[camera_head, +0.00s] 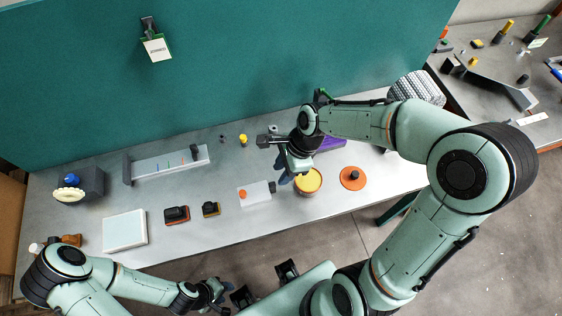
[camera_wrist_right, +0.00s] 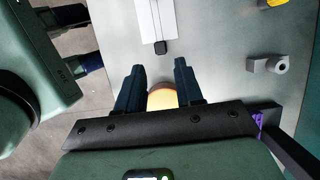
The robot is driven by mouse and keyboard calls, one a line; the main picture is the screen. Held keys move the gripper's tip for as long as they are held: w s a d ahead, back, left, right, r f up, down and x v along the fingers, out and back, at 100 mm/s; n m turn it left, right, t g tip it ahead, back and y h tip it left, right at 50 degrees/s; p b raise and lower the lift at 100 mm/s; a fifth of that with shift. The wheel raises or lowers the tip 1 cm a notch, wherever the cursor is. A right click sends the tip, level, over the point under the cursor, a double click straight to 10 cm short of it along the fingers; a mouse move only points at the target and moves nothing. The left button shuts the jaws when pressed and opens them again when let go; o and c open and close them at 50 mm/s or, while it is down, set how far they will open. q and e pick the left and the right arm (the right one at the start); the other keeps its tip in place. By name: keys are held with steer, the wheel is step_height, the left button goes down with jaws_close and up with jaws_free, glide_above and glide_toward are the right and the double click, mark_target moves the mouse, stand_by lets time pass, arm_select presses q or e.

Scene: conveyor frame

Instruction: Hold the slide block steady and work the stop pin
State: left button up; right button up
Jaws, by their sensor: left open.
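A white block (camera_head: 254,195) with an orange button and a black knob (camera_head: 272,187) lies mid-bench; I cannot tell if these are the slide block and stop pin. The block (camera_wrist_right: 150,20) and knob (camera_wrist_right: 160,47) show at the top of the right wrist view. A pale rail (camera_head: 170,165) with coloured marks and a dark end piece stands further left. My right gripper (camera_head: 285,180) is over the bench right of the block; in the wrist view its fingers (camera_wrist_right: 157,68) are apart and empty. My left gripper (camera_head: 218,296) is open off the bench's front edge, away from the block.
A yellow-topped round container (camera_head: 308,181) lies under my right gripper, with an orange disc (camera_head: 353,178) to its right. Small black-and-orange pieces (camera_head: 176,215) and a white panel (camera_head: 124,231) are at left. A green wall (camera_head: 260,60) bounds the back.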

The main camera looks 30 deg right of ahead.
mark_target(274, 184)
steer(key=b+x, duration=0.4)
steer(key=x, duration=0.3)
jaws_close()
arm_select(q)
steer(key=f, duration=0.1)
steer(key=s+f, duration=0.1)
steer(key=f, duration=0.1)
steer(key=s+f, duration=0.1)
steer(key=f, duration=0.1)
steer(key=shift+c, duration=0.2)
arm_select(e)
steer(key=shift+r, duration=0.1)
